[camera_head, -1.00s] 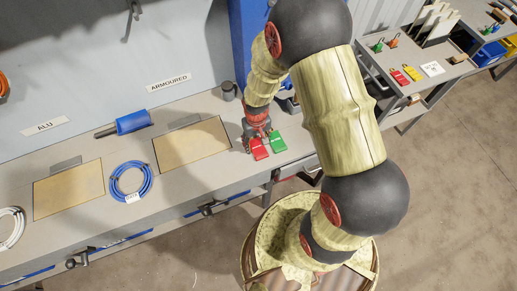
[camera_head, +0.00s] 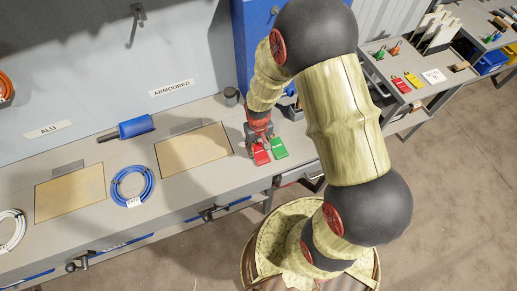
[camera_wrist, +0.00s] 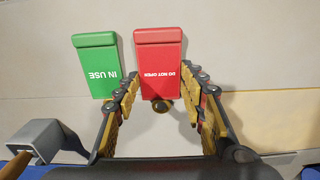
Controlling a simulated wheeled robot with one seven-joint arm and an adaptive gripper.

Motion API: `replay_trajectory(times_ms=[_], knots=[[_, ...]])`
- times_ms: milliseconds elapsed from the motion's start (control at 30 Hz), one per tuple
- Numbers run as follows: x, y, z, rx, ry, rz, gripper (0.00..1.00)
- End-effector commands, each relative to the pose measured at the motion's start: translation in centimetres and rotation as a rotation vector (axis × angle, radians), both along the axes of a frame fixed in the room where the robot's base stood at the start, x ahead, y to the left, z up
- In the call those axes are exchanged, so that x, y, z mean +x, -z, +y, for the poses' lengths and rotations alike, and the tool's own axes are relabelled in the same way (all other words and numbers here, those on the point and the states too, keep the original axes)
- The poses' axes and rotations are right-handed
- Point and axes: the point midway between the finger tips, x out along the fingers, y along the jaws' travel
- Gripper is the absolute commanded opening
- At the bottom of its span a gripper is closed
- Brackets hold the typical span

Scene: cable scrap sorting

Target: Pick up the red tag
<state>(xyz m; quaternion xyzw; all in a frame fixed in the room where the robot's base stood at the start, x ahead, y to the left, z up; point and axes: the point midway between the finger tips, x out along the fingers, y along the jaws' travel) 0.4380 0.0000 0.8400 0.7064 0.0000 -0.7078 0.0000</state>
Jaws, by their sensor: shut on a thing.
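The red tag (camera_head: 261,155) is at the right end of the workbench, left of a green tag (camera_head: 278,147). In the wrist view the red tag (camera_wrist: 160,68) reads DO NOT OPEN, and its near end is between the fingertips of my gripper (camera_wrist: 160,88). The green tag (camera_wrist: 97,68), reading IN USE, is beside it to the left, outside the fingers. My gripper (camera_head: 257,136) is shut on the red tag. Whether the tag is clear of the bench I cannot tell.
A grey holder (camera_wrist: 45,138) stands close left of my gripper in the wrist view. A side table at right holds another red tag (camera_head: 401,84) and a yellow tag (camera_head: 413,80).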

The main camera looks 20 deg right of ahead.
Motion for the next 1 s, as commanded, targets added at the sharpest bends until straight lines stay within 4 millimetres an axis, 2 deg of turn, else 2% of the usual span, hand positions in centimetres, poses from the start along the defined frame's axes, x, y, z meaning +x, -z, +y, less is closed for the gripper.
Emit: replay_trajectory(times_ms=[133,433,500,700,867,1000], knots=[[0.2,-2.8,0.0,0.000,0.000,-0.005,0.27],[-5.3,-9.1,0.7,0.000,-0.002,-0.004,0.27],[-7.2,-9.6,0.9,0.000,-0.002,-0.002,0.27],[-10.9,-11.2,1.3,0.000,-0.001,-0.003,0.27],[-12.9,-12.0,1.5,0.000,-0.001,-0.002,0.27],[-13.6,-12.3,1.6,0.000,0.000,-0.001,0.27]])
